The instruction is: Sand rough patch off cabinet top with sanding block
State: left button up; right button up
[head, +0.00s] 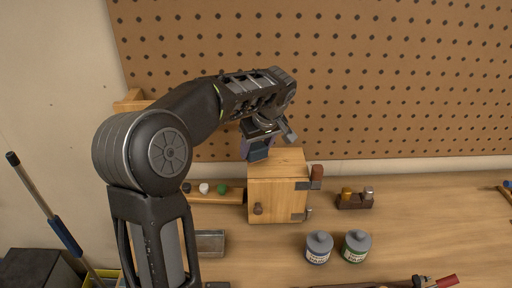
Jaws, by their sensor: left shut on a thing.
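A small wooden cabinet (262,191) with a round knob and dark metal hinges stands on the workbench in the middle of the head view. My left gripper (264,139) points down over the left part of the cabinet's top. It is shut on a dark blue-grey block (257,152), which looks like the sanding block. The block is at or just above the cabinet top (288,161); I cannot tell whether it touches. No rough patch can be made out on the visible top. My right gripper is not in view.
Two lidded jars (319,248) (356,246) stand in front of the cabinet. A small dark rack (354,199) is to its right, a wooden rack (215,195) to its left. A pegboard (400,80) rises behind. The bench (430,220) is mostly clear at right.

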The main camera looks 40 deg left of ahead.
pick_arm(q)
jog(key=shift+f+b, duration=0.75)
jog(key=shift+f, duration=0.05)
